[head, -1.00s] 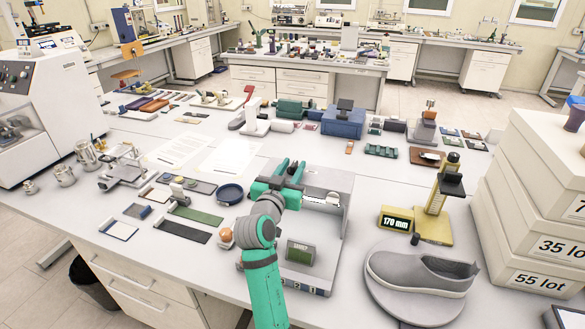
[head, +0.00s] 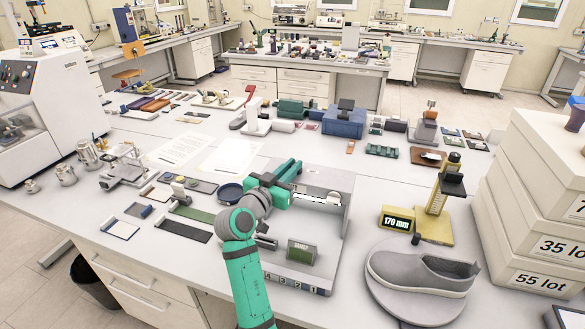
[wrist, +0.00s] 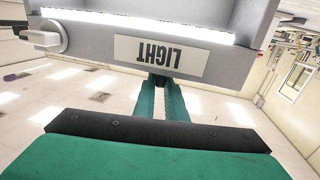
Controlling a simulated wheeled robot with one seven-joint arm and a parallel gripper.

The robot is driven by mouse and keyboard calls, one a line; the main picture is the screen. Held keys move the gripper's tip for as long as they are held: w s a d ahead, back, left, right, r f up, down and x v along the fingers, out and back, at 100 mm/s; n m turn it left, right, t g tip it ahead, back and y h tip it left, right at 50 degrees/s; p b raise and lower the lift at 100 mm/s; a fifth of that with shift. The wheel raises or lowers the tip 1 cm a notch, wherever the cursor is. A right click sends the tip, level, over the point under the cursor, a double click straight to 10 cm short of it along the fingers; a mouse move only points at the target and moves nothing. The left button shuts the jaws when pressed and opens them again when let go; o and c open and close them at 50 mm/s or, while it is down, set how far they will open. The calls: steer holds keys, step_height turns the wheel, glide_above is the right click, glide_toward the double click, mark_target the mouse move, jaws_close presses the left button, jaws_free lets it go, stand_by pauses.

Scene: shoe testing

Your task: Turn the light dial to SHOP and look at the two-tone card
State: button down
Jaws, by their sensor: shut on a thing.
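The grey light booth (head: 345,215) stands on the bench in front of me, with a lit white strip. In the wrist view its LIGHT label (wrist: 172,55) is upside down, and a white round knob (wrist: 45,37) sits left of it. The knob also shows in the head view (head: 333,198). My gripper (head: 290,170) is at the booth's upper left. In the wrist view my fingers (wrist: 160,85) are closed together on a small dark thing below the label, apart from the knob. A green panel (head: 301,251) stands inside the booth; I cannot tell if it is the two-tone card.
A grey shoe (head: 422,272) rests on a round stand at the right, near a yellow gauge (head: 432,215) reading 170 mm. Stacked lot boxes (head: 540,200) fill the far right. Several swatches and a blue dish (head: 230,191) lie left of the booth.

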steer(key=m+g+h, duration=0.1)
steer(key=g+h, duration=0.1)
steer(key=m+g+h, duration=0.2)
steer(key=a+m+g+h, duration=0.1)
steer(key=m+h, duration=0.1)
steer(key=shift+w+g, duration=0.35)
steer(key=shift+g, duration=0.05)
steer(key=shift+w+m+g+h, duration=0.15)
steer(key=shift+m+g+h, duration=0.5)
steer(key=shift+m+g, duration=0.6)
steer(key=shift+w+m+g+h, duration=0.15)
steer(key=shift+m+g+h, duration=0.65)
steer(key=shift+g, duration=0.75)
steer(key=shift+m+g, duration=0.45)
steer(key=shift+g, duration=0.05)
steer(key=c, duration=1.8)
jaws_free()
steer(key=shift+a, duration=0.1)
steer(key=s+a, duration=0.2)
steer(key=a, duration=0.8)
steer(key=shift+a, duration=0.2)
steer(key=shift+a, duration=0.1)
